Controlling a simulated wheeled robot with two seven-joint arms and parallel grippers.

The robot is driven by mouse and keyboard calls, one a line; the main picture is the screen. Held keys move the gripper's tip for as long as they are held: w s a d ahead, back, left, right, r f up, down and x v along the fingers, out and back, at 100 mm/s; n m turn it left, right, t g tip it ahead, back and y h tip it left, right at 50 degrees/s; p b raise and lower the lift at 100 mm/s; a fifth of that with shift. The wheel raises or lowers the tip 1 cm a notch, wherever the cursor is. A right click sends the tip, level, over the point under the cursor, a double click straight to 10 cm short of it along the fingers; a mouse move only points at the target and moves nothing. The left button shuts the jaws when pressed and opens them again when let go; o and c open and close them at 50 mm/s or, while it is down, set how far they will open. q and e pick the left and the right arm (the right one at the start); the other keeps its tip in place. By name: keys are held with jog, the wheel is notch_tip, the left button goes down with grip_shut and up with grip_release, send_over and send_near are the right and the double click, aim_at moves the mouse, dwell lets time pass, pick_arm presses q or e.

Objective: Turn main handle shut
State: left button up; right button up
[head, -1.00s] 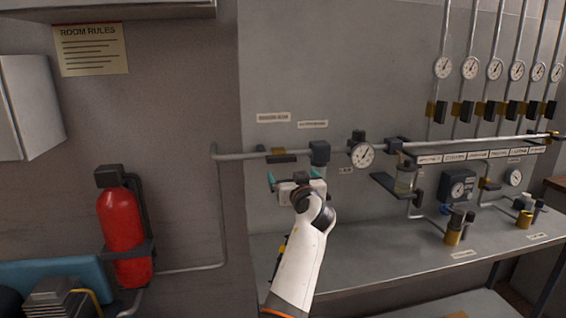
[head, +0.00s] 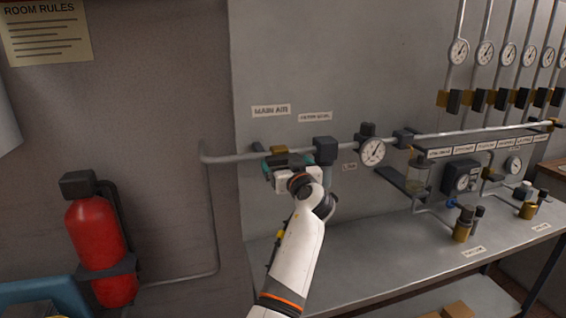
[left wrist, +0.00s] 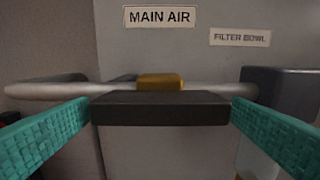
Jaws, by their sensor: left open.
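The main handle (left wrist: 160,108) is a dark bar in the left wrist view, in front of a brass valve body (left wrist: 160,82) on the grey pipe, below the MAIN AIR label (left wrist: 160,16). The bar lies along the pipe. My left gripper (left wrist: 160,125) is open, with its teal fingers on either side of the bar's two ends. I cannot tell whether they touch it. In the head view my left gripper (head: 290,162) is at the pipe and hides most of the handle; the brass valve (head: 278,149) shows just above it. My right gripper is not in view.
A dark block (head: 325,150) and a gauge (head: 372,151) sit on the pipe to the right of the gripper. A bowl-shaped filter (head: 418,174) hangs further right. A red cylinder (head: 97,235) stands at lower left. The bench top (head: 370,255) beneath is mostly clear on its left.

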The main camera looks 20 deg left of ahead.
pick_arm(q)
jog(key=shift+s+d+r, duration=0.1)
jog(key=shift+d, duration=0.05)
jog(key=c, duration=0.8)
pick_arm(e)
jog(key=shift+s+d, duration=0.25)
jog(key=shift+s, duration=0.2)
